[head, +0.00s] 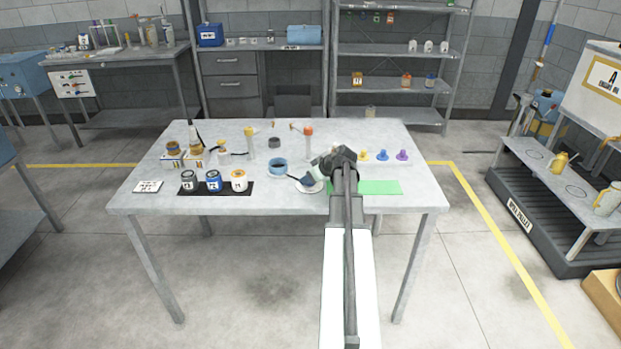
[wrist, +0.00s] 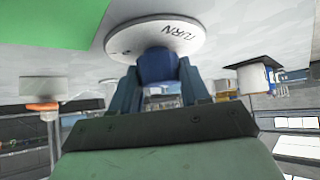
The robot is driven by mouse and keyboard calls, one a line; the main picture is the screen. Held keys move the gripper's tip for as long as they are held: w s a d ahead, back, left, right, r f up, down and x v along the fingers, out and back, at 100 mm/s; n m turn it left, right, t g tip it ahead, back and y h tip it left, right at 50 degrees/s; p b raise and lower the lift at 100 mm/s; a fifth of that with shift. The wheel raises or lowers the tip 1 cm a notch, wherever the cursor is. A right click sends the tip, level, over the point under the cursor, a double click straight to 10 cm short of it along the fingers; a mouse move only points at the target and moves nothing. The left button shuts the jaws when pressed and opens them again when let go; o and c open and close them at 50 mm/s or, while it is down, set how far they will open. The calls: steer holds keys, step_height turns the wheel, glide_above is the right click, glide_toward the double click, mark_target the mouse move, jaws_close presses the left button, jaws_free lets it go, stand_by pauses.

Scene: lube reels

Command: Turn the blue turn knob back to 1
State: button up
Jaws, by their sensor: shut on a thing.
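The blue turn knob (wrist: 157,66) shows in the wrist view, between the two fingers of my gripper (wrist: 159,76). My gripper is shut on it. The knob sits at the middle of a round white dial (wrist: 132,36) with the word TURN in dark letters and a small dark mark near its rim. In the head view the dial (head: 311,188) lies near the front middle of the grey table, partly covered by my gripper (head: 309,180). The knob is mostly hidden there. The number it points at cannot be read.
A blue pot (head: 278,166) stands just left of the dial. A green mat (head: 382,188) lies to the right, with small coloured knob-shaped pieces (head: 382,155) behind it. Labelled jars stand on a black mat (head: 250,188) at left. The table's front edge is close.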

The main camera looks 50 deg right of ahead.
steer(key=shift+w+d, duration=0.1)
steer(key=shift+w, duration=0.05)
steer(key=o, duration=1.1)
steer(key=shift+c, duration=0.2)
steer(key=v, duration=1.4)
steer(key=shift+f, duration=0.15)
